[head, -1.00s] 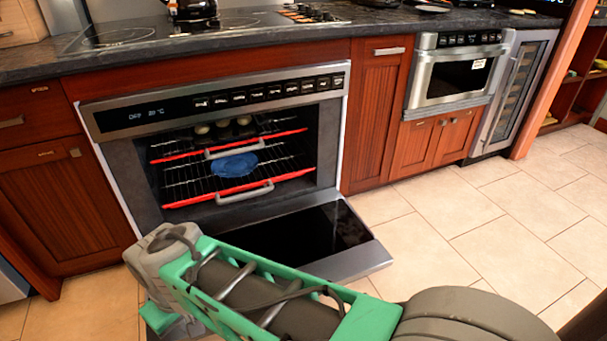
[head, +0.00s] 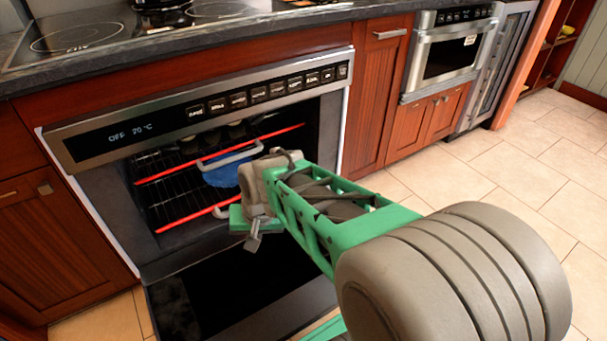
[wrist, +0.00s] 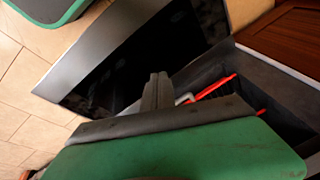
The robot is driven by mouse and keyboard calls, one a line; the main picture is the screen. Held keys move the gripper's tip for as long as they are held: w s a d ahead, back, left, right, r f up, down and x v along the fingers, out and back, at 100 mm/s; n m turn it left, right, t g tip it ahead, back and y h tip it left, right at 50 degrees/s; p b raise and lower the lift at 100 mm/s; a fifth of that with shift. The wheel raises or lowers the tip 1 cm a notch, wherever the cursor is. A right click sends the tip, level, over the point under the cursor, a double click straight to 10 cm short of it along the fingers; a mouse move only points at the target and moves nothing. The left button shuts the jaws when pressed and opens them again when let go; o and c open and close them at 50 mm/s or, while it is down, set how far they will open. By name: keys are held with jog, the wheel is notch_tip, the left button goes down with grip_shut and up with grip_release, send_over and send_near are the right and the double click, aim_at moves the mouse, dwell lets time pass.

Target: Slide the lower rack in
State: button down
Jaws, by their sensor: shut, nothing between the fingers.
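The lower rack (head: 183,221) has a red front bar and dark wires, and sits inside the open oven (head: 110,190). A blue round item (head: 222,173) lies on it, partly hidden. My gripper (head: 253,242) is at the right part of the lower rack's front, and my wrist hides that end and most of its handle. In the wrist view my shut, empty fingers (wrist: 158,90) point toward the oven opening, beside a grey handle end (wrist: 184,98) and a red bar (wrist: 215,86). I cannot tell whether they touch the rack.
The upper rack (head: 165,175), also red-fronted with a grey handle, is just above. The oven door (head: 215,295) hangs open below my gripper. A counter with a cooktop (head: 90,35) is above. A microwave (head: 450,55) is at the right. Tiled floor is free at the right.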

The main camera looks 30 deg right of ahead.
jog(key=w+d+f+m+t+y+p, duration=0.1)
jog(key=w+d+f+m+t+p, duration=0.1)
jog(key=w+d+m, duration=0.5)
jog(key=w+d+f+m+t+y+p, duration=0.1)
jog(key=w+d+f+m+t+p, duration=0.2)
jog(key=w+m, duration=0.5)
jog(key=w+d+f+m+t+h+p, duration=0.1)
jog(key=w+d+f+m+t+p, duration=0.1)
jog(key=d+f+m, duration=0.5)
jog(key=w+d+f+m+t+h+p, duration=0.1)
jog(key=w+d+f+m+t+h, duration=0.15)
jog(key=d+m, duration=0.8)
jog(key=w+f+b, duration=0.2)
jog(key=w+f, duration=0.1)
jog(key=w, duration=0.3)
jog(key=w+d+f+n+b, duration=0.1)
jog(key=w+f+b, duration=0.2)
jog(key=w, duration=0.3)
jog(key=shift+d+f+y, duration=0.25)
jog(key=shift+f+y, duration=0.05)
jog(key=shift+y, duration=0.05)
jog(key=shift+w+b, duration=0.1)
jog(key=shift+b, duration=0.2)
